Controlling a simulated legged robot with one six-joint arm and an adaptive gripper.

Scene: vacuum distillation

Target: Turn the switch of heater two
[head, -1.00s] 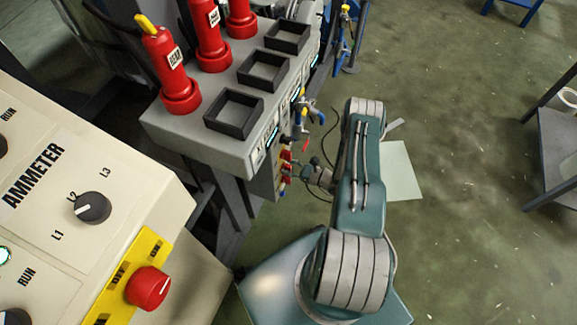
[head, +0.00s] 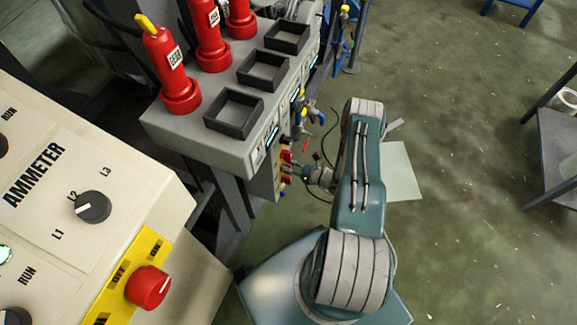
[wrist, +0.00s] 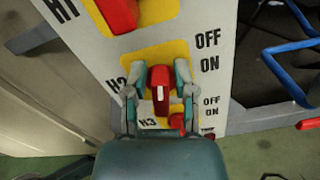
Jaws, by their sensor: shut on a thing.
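The heater two switch (wrist: 160,92) is a red knob with a white mark on a yellow plate, next to the label H2 in the wrist view. My gripper (wrist: 160,78) has one finger on each side of this knob and is shut on it. The white mark runs roughly up and down in that view. In the head view my gripper (head: 298,172) reaches the front of the heater panel (head: 278,182) at its red switches. The arm and fingers partly hide the H2 knob there.
The red H1 switch (wrist: 118,14) lies above and the red H3 switch (wrist: 177,121) close below. Blue-handled valves (head: 312,112) are near the panel.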

